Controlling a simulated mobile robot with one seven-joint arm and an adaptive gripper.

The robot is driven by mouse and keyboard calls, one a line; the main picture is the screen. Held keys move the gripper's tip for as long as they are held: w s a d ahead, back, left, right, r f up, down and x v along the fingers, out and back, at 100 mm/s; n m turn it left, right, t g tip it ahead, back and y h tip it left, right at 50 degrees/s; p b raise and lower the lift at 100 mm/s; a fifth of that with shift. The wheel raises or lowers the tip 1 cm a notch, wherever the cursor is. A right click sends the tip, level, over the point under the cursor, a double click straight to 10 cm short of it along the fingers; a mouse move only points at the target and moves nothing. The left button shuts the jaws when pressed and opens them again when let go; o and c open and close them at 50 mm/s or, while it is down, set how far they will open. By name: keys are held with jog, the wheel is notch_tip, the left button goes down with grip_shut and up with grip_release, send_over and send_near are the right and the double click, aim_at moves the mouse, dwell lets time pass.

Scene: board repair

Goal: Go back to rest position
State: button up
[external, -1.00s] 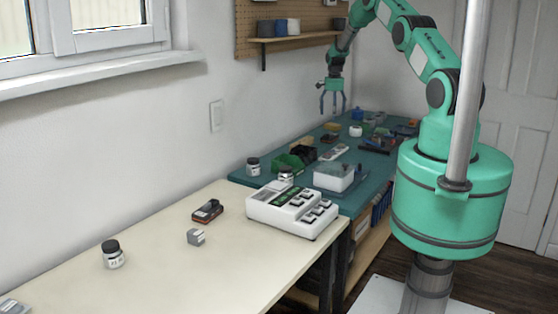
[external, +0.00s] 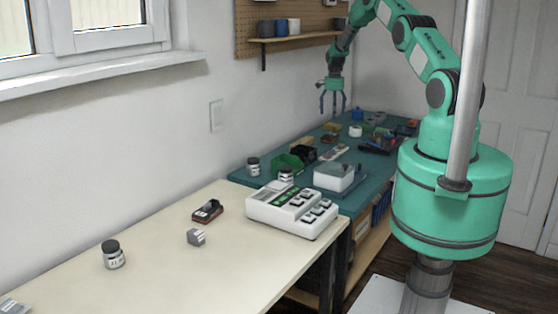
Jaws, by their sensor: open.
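My gripper (external: 332,103) hangs from my green arm (external: 405,40) in the external view, fingers pointing down. It is open with nothing between its fingers. It is above the far part of the teal work mat (external: 345,208), apart from the objects on it. My arm reaches up from its green base on the right and bends over toward the wall.
A white device with buttons (external: 292,208), a white box (external: 334,177) and a green bin (external: 287,163) stand below the gripper, toward the camera. Jars, a dark meter (external: 207,210) and a grey block (external: 196,237) are on the cream table (external: 150,265). A shelf (external: 295,38) is on the wall.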

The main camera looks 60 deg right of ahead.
jog(key=w+a+r+n+t, duration=0.1)
jog(key=a+r+n, duration=0.1)
jog(key=a+r, duration=0.7)
jog(key=w+a+r+n, duration=0.2)
jog(key=a+r, duration=0.4)
jog(key=r, duration=0.5)
jog(key=s+a+r+n+t+h+b, duration=0.1)
jog(key=s+a+r+n, duration=0.15)
jog(key=a+r, duration=0.65)
jog(key=s+a+r+n+b, duration=0.15)
jog(key=s+a+r, duration=0.25)
jog(key=a+r, duration=0.5)
jog(key=s+a+r+n+t, duration=0.1)
jog(key=s+a+r+n, duration=0.2)
jog(key=s+a, duration=0.55)
jog(key=s+a+r+n+t, duration=0.1)
jog(key=s+a+r+n, duration=0.15)
jog(key=s+a, duration=0.6)
jog(key=s+a+f+n, duration=0.1)
jog(key=s+a+n, duration=0.1)
jog(key=s+a, duration=0.4)
jog(key=s+a+f+n+t+y+b, duration=0.1)
jog(key=s+a, duration=0.4)
jog(key=s, duration=0.5)
jog(key=shift+s+a+f+n+t+b, duration=0.3)
jog(key=shift+a+f+n, duration=0.1)
jog(key=shift+f+n, duration=0.4)
jog(key=shift+w, duration=0.1)
